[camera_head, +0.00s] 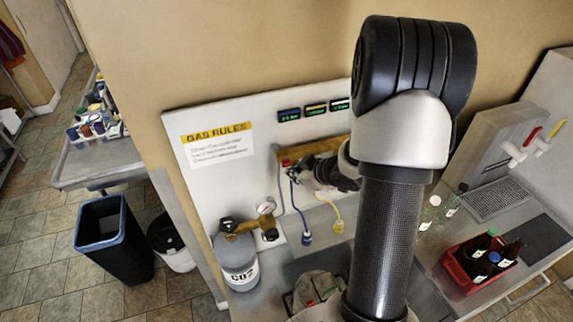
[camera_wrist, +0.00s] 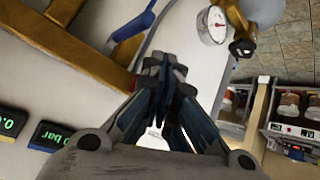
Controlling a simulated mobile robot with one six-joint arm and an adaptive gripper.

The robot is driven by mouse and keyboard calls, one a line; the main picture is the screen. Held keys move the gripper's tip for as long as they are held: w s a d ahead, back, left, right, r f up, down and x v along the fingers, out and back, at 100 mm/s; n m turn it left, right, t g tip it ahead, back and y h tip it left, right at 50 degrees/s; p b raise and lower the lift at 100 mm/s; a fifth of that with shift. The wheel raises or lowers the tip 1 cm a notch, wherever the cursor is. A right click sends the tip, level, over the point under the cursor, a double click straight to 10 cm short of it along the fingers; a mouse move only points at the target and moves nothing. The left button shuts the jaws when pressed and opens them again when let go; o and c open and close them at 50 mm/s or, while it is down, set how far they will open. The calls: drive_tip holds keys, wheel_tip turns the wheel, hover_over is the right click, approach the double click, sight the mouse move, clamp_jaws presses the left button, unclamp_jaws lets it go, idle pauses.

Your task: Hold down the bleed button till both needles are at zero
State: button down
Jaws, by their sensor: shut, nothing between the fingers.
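My gripper (camera_wrist: 165,72) is shut and empty in the wrist view, fingertips together in front of the pale panel. In the head view my gripper (camera_head: 340,178) is beside the wooden board, partly hidden by my arm. A round white gauge (camera_head: 267,205) stands on the brass regulator (camera_head: 240,227) of the grey CO2 cylinder (camera_head: 238,262). A gauge (camera_wrist: 214,22) shows at the top right of the wrist view, apart from the fingers. Its needle is too small to read surely. I cannot make out a second needle or the bleed button.
Small green-lit displays (camera_head: 314,108) sit on the panel above. Blue (camera_head: 306,238) and yellow (camera_head: 338,226) hose ends hang below. A red bottle crate (camera_head: 462,272) stands right.

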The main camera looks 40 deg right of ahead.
drive_tip(key=shift+s+a, duration=0.2)
drive_tip(key=shift+s, duration=0.6)
drive_tip(key=shift+s+a, duration=0.25)
drive_tip(key=shift+s, duration=0.6)
drive_tip(key=shift+s+a, duration=0.2)
drive_tip(key=shift+s, duration=0.6)
drive_tip(key=shift+b, duration=0.3)
drive_tip(key=s+a+f+m+g+b, duration=0.2)
drive_tip(key=s+a+f+b, duration=0.2)
drive_tip(key=s+a+b, duration=0.5)
drive_tip(key=s+a+f+m+g+b, duration=0.2)
drive_tip(key=s+a+f+b, duration=0.2)
drive_tip(key=s+a+b, duration=0.5)
drive_tip(key=a+b, duration=0.4)
drive_tip(key=b, duration=0.5)
drive_tip(key=shift+s+f+m+g+h, duration=0.3)
drive_tip(key=shift+s+g, duration=0.1)
